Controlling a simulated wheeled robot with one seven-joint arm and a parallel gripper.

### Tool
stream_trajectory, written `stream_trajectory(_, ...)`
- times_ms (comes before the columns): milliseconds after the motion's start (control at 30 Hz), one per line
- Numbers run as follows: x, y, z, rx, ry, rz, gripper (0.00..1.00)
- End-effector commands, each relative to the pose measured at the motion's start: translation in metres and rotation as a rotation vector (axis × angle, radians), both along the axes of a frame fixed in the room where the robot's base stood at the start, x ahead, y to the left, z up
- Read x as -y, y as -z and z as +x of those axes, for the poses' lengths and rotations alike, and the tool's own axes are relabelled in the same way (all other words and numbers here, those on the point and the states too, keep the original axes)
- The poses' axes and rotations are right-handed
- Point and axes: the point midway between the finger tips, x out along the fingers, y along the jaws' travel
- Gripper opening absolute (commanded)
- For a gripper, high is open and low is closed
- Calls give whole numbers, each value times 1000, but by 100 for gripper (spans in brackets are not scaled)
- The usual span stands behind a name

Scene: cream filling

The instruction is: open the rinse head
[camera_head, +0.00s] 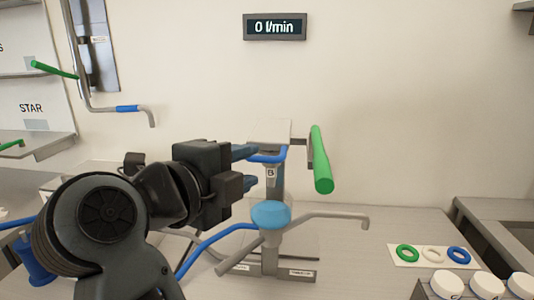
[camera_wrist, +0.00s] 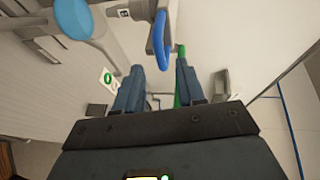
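The display (camera_head: 275,27) on the wall reads 0 l/min. Below it stands a grey fixture (camera_head: 272,185) labelled B, which appears to be the rinse head. It has a blue loop-shaped lever (camera_head: 268,158) near its top and a light-blue round part (camera_head: 271,214) lower down. My gripper (camera_head: 253,168) is open and empty, just left of the fixture, with its blue fingers pointing at it. In the wrist view the blue lever (camera_wrist: 160,40) lies just ahead of the gap between the fingertips (camera_wrist: 160,68). I cannot tell whether a finger touches it.
A green handle (camera_head: 321,160) sticks out right of the fixture; it also shows beside a finger in the wrist view (camera_wrist: 181,90). A grey spout (camera_head: 330,218) extends right. Coloured rings (camera_head: 432,254) and white-lidded jars (camera_head: 447,284) stand at lower right. A pipe (camera_head: 118,108) hangs upper left.

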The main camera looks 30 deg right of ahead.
Motion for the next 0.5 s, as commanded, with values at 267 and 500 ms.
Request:
stream_trajectory(267,36,6,21,-1,3,-2,39)
stream_trajectory(500,49,10,29,2,1,-1,39)
